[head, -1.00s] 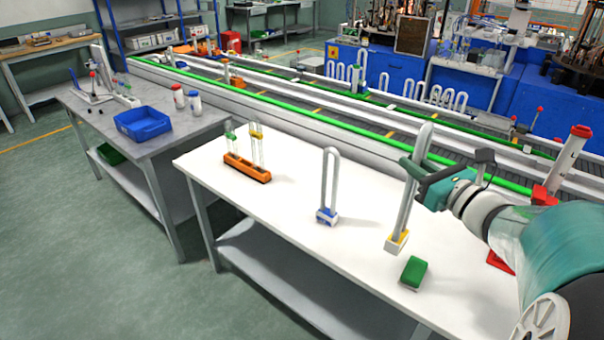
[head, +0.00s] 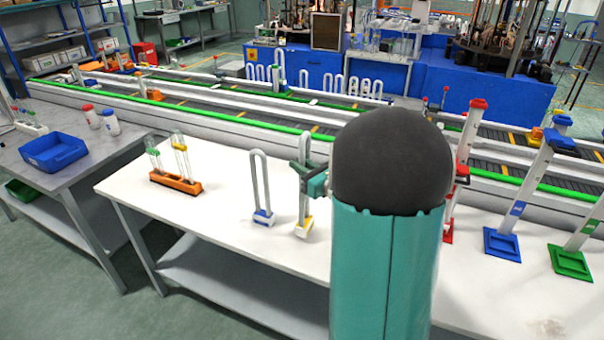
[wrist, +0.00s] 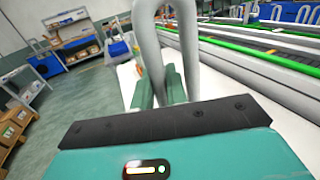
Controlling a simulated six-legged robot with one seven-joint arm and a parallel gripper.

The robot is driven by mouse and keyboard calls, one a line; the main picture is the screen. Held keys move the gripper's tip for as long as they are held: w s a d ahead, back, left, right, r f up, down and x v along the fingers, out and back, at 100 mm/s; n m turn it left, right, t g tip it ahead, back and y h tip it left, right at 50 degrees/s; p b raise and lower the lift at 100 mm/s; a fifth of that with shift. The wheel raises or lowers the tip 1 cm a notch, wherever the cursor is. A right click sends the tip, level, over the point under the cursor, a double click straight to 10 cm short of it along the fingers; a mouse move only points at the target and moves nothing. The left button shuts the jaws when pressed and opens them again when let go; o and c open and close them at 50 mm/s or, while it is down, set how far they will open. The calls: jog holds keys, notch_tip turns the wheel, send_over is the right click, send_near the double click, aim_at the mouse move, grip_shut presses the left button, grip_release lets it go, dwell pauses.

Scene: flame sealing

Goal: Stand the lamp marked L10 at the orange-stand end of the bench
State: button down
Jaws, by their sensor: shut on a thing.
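My gripper (head: 312,178) is shut on a white U-shaped lamp with a yellow base (head: 304,228), around its tube. The lamp is close to upright; I cannot tell whether its base touches the bench. In the wrist view its tubes (wrist: 151,45) rise large at the fingers (wrist: 160,90). A similar lamp with a blue base (head: 262,190) stands on the white bench (head: 225,222), just left of the held one. The orange stand (head: 176,183), holding glass tubes, is farther left on the bench. No L10 mark is legible on either lamp.
My arm hides the middle of the bench. White uprights with red, blue (head: 502,244) and green (head: 571,262) bases stand at the right. A conveyor (head: 240,125) runs behind. Bench top is clear between the orange stand and the blue-based lamp.

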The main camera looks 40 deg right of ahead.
jog(key=shift+f, duration=1.4)
jog(key=c, duration=1.4)
grip_release()
